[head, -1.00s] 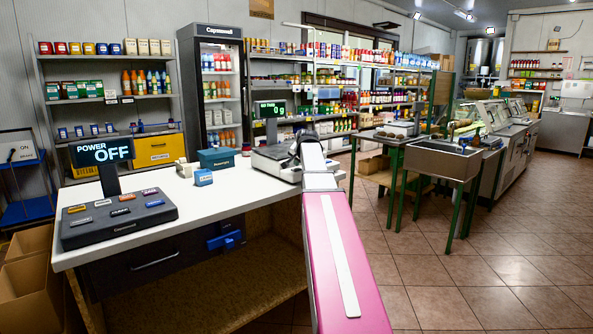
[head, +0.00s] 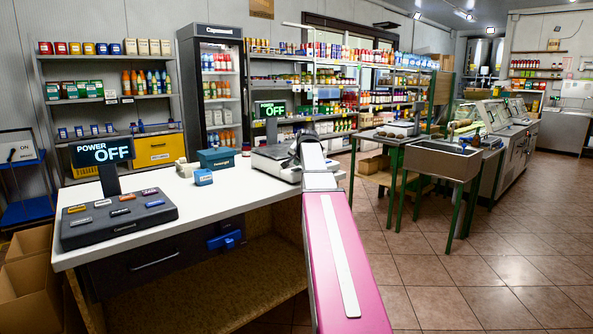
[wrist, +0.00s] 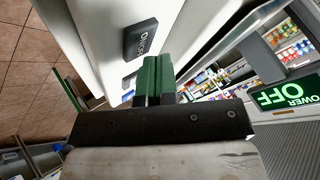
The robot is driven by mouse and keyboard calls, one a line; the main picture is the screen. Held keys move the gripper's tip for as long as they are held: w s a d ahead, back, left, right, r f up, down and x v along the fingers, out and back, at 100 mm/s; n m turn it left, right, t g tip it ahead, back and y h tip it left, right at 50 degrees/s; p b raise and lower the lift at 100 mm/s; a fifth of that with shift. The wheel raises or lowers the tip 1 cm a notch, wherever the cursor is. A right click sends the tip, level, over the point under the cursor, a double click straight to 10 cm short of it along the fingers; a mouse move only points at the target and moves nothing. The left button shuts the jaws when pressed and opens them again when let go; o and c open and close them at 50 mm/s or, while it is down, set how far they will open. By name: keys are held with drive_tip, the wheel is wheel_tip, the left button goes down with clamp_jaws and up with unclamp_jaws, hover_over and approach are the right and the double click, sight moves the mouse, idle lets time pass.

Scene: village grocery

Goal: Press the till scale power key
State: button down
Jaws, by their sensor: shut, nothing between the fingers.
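The till scale (head: 268,163) stands on the white counter, partly hidden behind my pink arm in the head view. Its raised display (head: 273,115) reads POWER OFF, and it also shows at the right of the wrist view (wrist: 288,95). The power key (wrist: 140,38) is a dark block marked ON/OFF on the scale's pale front face, in the upper middle of the wrist view. My gripper (wrist: 155,62) is shut and empty, its green fingers just beside and below the key in that view. I cannot tell whether the fingertips touch it. My gripper is hidden in the head view.
A dark till (head: 118,218) with several keys and a display reading POWER OFF (head: 106,151) stands at the counter's left end. A teal box (head: 216,159) and a small blue box (head: 203,177) sit between till and scale.

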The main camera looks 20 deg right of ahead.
sight(298, 169)
drive_tip(key=shift+r, duration=0.2)
drive_tip(key=shift+r, duration=2.95)
